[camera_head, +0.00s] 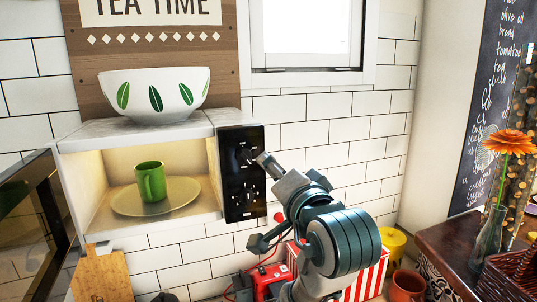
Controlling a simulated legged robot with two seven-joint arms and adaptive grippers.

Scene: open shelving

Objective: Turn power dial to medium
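A white microwave (130,138) stands with its door (35,220) swung open to the left. Its black control panel (242,205) is on the right side of the front. An upper dial (245,153) and a lower dial (247,190) show on the panel with white markings. I cannot read which is the power dial or where either points. My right gripper (264,202) is in front of the panel with its fingers spread apart. The upper fingertip is close to the upper dial; contact cannot be told. My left gripper is out of view.
A green mug (150,182) sits on a plate (180,194) inside the microwave. A leaf-patterned bowl (154,94) stands on top. Below are a cutting board (101,278), a red object (268,281) and a striped container (370,284). A flower vase (489,235) stands right.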

